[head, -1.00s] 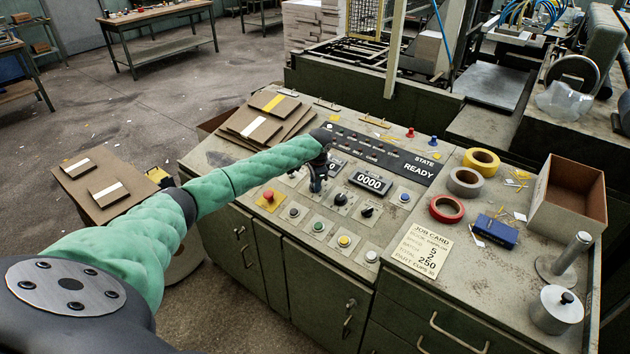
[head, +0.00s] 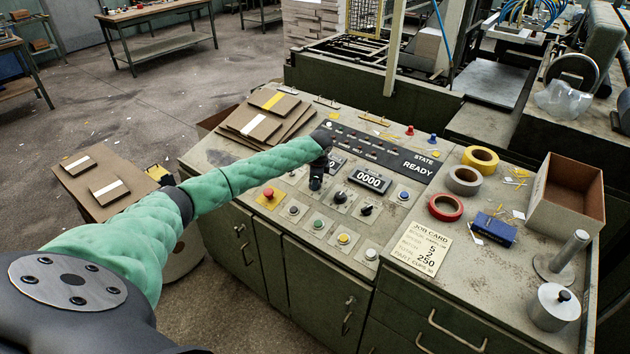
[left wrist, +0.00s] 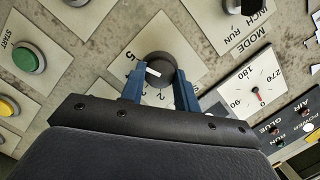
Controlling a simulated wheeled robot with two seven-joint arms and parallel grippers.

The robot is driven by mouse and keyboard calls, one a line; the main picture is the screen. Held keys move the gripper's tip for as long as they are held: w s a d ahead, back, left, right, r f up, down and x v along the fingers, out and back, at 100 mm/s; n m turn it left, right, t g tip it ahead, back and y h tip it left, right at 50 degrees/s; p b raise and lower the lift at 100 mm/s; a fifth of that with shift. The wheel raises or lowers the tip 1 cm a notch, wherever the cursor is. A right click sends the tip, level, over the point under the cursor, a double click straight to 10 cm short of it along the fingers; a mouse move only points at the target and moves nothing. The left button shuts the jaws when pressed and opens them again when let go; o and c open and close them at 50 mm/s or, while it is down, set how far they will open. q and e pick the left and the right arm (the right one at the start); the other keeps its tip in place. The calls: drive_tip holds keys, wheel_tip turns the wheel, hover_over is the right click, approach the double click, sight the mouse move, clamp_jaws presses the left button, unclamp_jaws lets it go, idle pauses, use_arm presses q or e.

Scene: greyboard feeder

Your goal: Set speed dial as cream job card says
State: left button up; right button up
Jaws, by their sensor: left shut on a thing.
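The cream job card (head: 422,248) lies flat at the panel's front edge in the head view. It shows 5, 2 and 250 in large print; its small print is hard to read. My left gripper (head: 316,184) points down at the sloped panel (head: 290,235) and hides the dial there. In the left wrist view, the left gripper's blue fingers (left wrist: 160,92) are shut on the sides of a round dark dial (left wrist: 158,66). The dial has a white pointer mark, and numbers are printed around it, partly hidden. I cannot tell exactly which number the mark meets. My right gripper is out of view.
A counter (head: 370,181) reads 0000 and the display (head: 420,167) reads READY. A red button (head: 268,193), another black knob (head: 366,209) and several buttons sit close by. Tape rolls (head: 464,180) and an open box (head: 568,197) stand right. Card pieces (head: 262,120) lie behind my arm.

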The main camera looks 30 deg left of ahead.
use_arm(q)
drive_tip(key=shift+r, duration=0.1)
drive_tip(key=o, duration=1)
drive_tip(key=shift+c, duration=0.2)
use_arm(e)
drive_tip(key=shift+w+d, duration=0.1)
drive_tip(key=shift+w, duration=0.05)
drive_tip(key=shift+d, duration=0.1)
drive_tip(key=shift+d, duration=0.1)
use_arm(q)
drive_tip(key=shift+r, duration=0.2)
drive_tip(key=b+v, duration=0.2)
drive_tip(key=v, duration=0.3)
drive_tip(key=shift+r+b, duration=0.3)
drive_tip(key=shift+v, duration=0.85)
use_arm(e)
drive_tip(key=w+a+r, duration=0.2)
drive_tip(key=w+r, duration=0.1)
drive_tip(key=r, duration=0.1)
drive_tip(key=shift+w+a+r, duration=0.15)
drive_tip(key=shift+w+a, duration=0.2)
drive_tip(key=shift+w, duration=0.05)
